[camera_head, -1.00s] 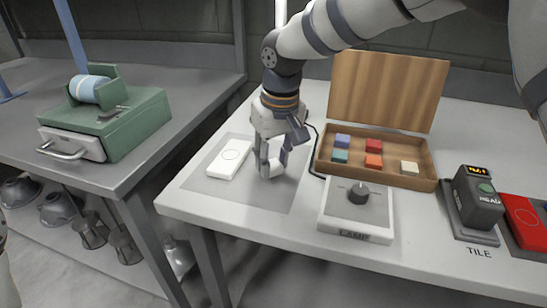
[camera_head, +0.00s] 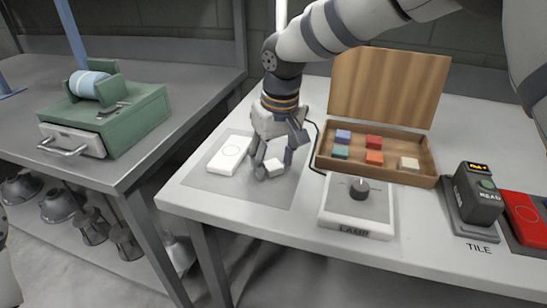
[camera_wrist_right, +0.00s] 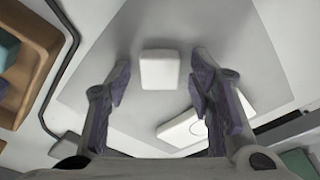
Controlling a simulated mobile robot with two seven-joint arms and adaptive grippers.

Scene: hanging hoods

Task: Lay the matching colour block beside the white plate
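A white block (camera_head: 274,168) lies on the grey mat (camera_head: 240,192), to the right of the white plate (camera_head: 229,155) and apart from it. My right gripper (camera_head: 274,163) is over the block with its fingers open on either side. In the right wrist view the white block (camera_wrist_right: 160,70) lies between the spread fingertips, with gaps on both sides. The white plate (camera_wrist_right: 190,128) shows partly behind one finger there. My left gripper is not in view.
An open wooden box (camera_head: 428,178) holds blue, red, teal, orange and cream blocks. A lamp dial unit (camera_head: 348,213) stands in front of it, with a cable running behind my right gripper. A tile reader (camera_head: 477,200) and a red pad (camera_head: 524,220) are at the right.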

